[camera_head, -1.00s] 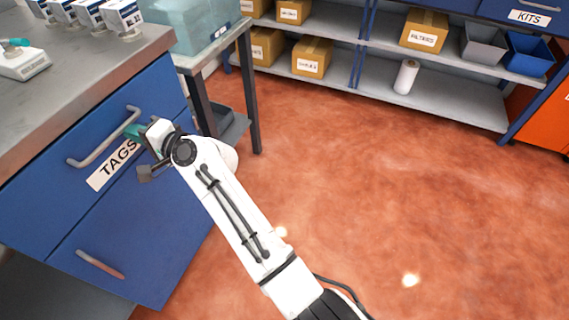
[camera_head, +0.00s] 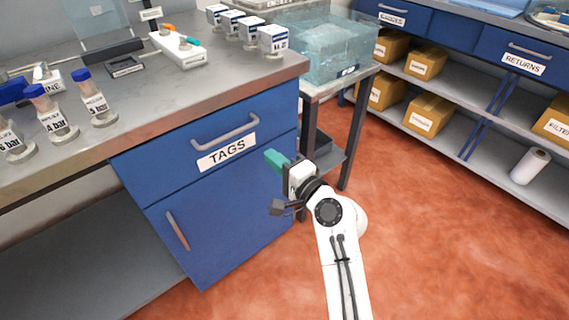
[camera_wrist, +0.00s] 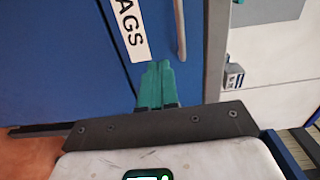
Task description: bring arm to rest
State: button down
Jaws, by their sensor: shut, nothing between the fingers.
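My gripper (camera_head: 276,158) has teal fingers and hangs in front of the blue TAGS drawer (camera_head: 150,165), near its right end, just right of the label (camera_head: 227,152). In the wrist view the two teal fingers (camera_wrist: 157,82) lie side by side, shut and empty. The tips point toward the drawer front and its label (camera_wrist: 130,35). The drawer looks closed. Its metal handle (camera_head: 224,131) is clear of the fingers in the head view. My white arm reaches up from the bottom of the head view.
The grey worktop (camera_head: 150,100) carries blue-capped bottles (camera_head: 99,98), a white tool holder (camera_head: 178,47) and several small labelled boxes (camera_head: 272,41). A clear bin (camera_head: 325,50) stands on a side table. Shelves with cartons (camera_head: 430,115) line the back. Red floor (camera_head: 440,240) is open at right.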

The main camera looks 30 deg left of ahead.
jog(key=shift+v, duration=1.6)
jog(key=s+d+f+n+h, duration=0.1)
jog(key=s+d+f+h, duration=0.4)
jog(key=d, duration=0.6)
jog(key=s+d+f+n+g+h, duration=0.1)
jog(key=s+d+f+n+h, duration=0.15)
jog(key=d+f, duration=0.65)
jog(key=s+d+f+h, duration=0.3)
jog(key=s+d+f, duration=0.2)
jog(key=d, duration=0.7)
jog(key=s+d+r+g+h+p, duration=0.15)
jog(key=s+d+g+h, duration=0.4)
jog(key=s+d, duration=1.4)
notch_tip(320, 180, up, 15)
jog(key=t+h+p, duration=0.1)
jog(key=p, duration=1.4)
jog(key=shift+a+p, duration=0.15)
jog(key=shift+p, duration=0.2)
jog(key=shift+r, duration=0.1)
